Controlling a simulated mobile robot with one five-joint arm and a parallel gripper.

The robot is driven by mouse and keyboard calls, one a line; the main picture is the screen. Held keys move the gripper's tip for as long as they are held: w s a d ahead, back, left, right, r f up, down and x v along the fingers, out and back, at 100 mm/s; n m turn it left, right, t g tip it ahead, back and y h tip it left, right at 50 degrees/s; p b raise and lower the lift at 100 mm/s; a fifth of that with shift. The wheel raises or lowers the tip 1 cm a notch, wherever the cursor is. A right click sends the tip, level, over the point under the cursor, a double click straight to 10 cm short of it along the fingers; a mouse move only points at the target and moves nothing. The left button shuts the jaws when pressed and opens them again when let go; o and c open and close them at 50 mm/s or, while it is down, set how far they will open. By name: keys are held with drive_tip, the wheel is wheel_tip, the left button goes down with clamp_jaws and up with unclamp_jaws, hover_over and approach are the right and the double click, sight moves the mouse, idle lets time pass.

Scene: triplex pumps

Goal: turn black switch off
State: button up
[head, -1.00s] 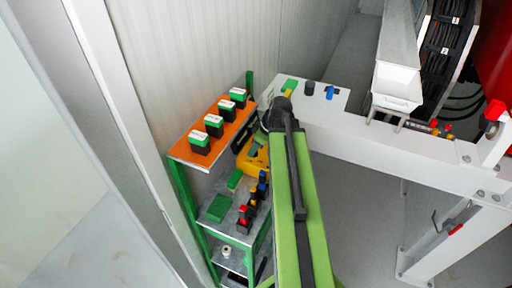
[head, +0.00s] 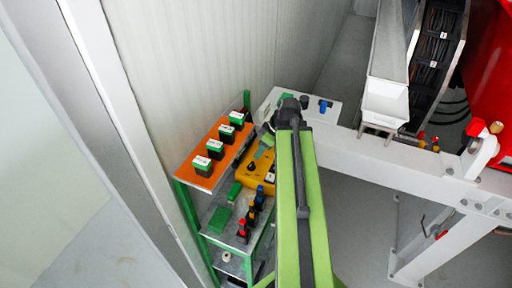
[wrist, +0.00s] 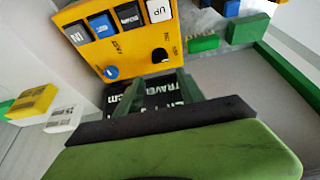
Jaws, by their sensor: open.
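A yellow control box (wrist: 115,35) is at the top of the wrist view, with labelled buttons, a blue knob (wrist: 110,72) and a small black round knob (wrist: 159,55) on its face. The box (head: 258,182) also shows on the shelf in the head view, partly behind my arm. My gripper (wrist: 157,82) is open, its green fingers pointing at the box's lower edge near both knobs. A dark panel with white lettering shows between the fingers. Contact cannot be told. Another black knob (head: 304,102) and a blue one (head: 323,106) stand on the white beam behind my arm.
An orange shelf (head: 212,165) holds several black-and-green blocks left of the box. A lower grey shelf (head: 215,198) holds coloured switches and green blocks. A white wall (head: 195,70) stands close behind the shelves. The white beam (head: 375,165) runs along the right.

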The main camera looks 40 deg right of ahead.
drive_tip(key=p+v, duration=0.4)
drive_tip(key=v, duration=0.2)
drive_tip(key=shift+r, duration=0.4)
drive_tip(key=shift+s+d, duration=0.1)
